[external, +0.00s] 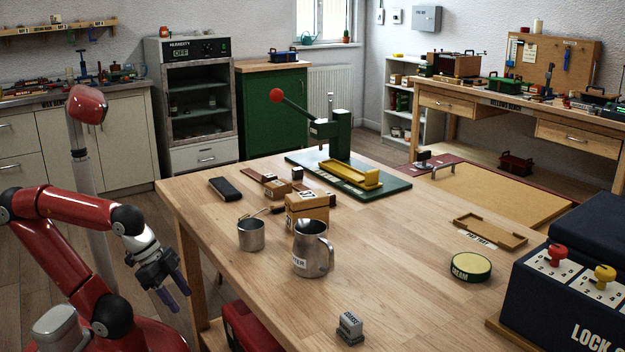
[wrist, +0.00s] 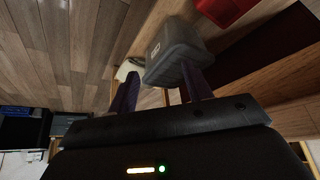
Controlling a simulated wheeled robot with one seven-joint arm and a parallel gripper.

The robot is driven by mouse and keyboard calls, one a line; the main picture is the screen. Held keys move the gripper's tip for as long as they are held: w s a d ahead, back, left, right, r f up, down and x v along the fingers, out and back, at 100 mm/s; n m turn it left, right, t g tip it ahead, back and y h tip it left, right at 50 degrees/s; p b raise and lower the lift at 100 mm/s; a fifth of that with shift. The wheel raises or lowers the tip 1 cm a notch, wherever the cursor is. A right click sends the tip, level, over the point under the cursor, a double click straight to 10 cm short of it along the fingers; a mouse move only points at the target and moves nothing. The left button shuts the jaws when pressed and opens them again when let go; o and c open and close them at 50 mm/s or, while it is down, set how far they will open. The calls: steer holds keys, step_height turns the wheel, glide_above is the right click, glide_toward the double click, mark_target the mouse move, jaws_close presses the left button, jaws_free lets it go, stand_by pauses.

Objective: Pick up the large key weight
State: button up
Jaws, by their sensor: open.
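I cannot tell for sure which object is the large key weight. Small dark blocks (external: 278,190) lie on the wooden table (external: 400,240) behind a wooden labelled box (external: 307,205). A grey block with a label reading roughly "COARSE" (external: 350,328) stands alone near the front edge. My gripper (external: 174,291) is open and empty, left of the table and away from these objects, its purple fingers pointing down. In the wrist view my fingers (wrist: 160,72) are apart; a grey boxy shape (wrist: 175,50) shows beyond them, and I cannot tell what it is.
A metal cup (external: 251,234) and metal pitcher (external: 313,250) stand near the table's left side. A green press (external: 335,140) stands at the back. A round tin (external: 470,266) and dark lock box (external: 570,290) are at right. The table's front middle is mostly clear.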

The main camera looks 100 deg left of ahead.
step_height(320, 180, up, 22)
steer(key=w+a+r+n+y+p, duration=0.1)
steer(key=w+a+r+n, duration=0.2)
steer(key=w+a+n, duration=0.3)
steer(key=w+a+r+n, duration=0.3)
steer(key=w+a+n, duration=0.1)
steer(key=w+n, duration=0.3)
steer(key=n+y+p, duration=0.2)
steer(key=n+y, duration=0.1)
steer(key=n, duration=2.7)
glide_above(293, 169)
steer(key=s+d, duration=0.3)
steer(key=shift+f, duration=4.25)
steer(key=shift+s+a+f, duration=0.1)
steer(key=shift+a+f, duration=0.05)
steer(key=shift+f, duration=0.45)
steer(key=shift+s+a+f, duration=0.1)
steer(key=shift+f, duration=0.5)
steer(key=x, duration=0.2)
steer(key=shift+w+f+b, duration=0.15)
steer(key=shift+f+b, duration=0.1)
steer(key=shift+b, duration=0.1)
steer(key=x, duration=0.5)
steer(key=shift+w+a, duration=0.1)
steer(key=shift+a, duration=0.15)
jaws_close()
